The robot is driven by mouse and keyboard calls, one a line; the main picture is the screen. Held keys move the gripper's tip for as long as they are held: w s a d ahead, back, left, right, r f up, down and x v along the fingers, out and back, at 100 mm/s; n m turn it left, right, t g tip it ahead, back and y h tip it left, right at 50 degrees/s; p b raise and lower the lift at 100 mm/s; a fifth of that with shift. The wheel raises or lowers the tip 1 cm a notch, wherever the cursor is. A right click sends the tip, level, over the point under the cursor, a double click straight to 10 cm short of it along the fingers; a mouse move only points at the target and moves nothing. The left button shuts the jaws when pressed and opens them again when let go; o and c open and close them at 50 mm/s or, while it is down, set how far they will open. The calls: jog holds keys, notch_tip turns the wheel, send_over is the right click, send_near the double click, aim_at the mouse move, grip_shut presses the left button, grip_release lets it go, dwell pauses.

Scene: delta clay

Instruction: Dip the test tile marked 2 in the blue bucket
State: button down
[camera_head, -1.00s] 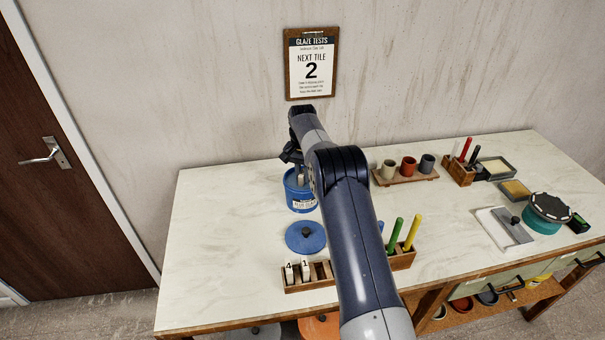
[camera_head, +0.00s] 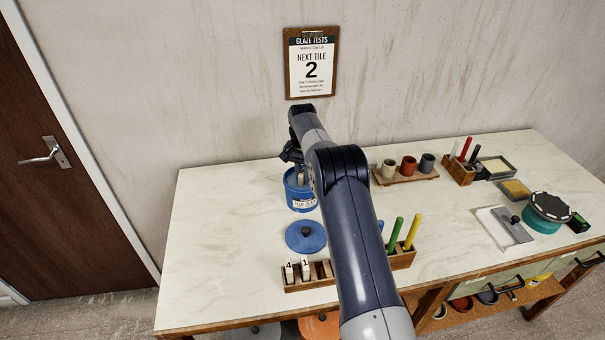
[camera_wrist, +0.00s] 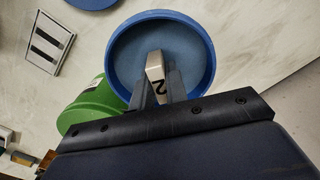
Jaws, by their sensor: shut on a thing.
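The blue bucket (camera_head: 300,200) stands open on the table's left part, with a light label on its front. It also shows in the wrist view (camera_wrist: 205,60), seen from above with its round mouth open. My gripper (camera_head: 296,160) is above the bucket, mostly behind my arm. In the wrist view my gripper (camera_wrist: 157,88) is shut on the pale test tile marked 2 (camera_wrist: 154,66). The tile points down into the bucket's mouth. I cannot tell how deep its lower end is or whether it touches the glaze.
A green bucket (camera_wrist: 92,108) stands beside the blue one. A blue lid (camera_head: 305,236) lies in front. A wooden rack (camera_head: 310,284) holds tiles marked 4 and 1. A pen holder (camera_head: 403,261) and a tray of cups (camera_head: 405,178) are to the right. The table's left end is clear.

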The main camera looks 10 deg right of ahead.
jog(key=shift+r, duration=0.15)
jog(key=shift+r+p, duration=0.85)
jog(key=shift+r, duration=2.9)
notch_tip(320, 180, up, 3)
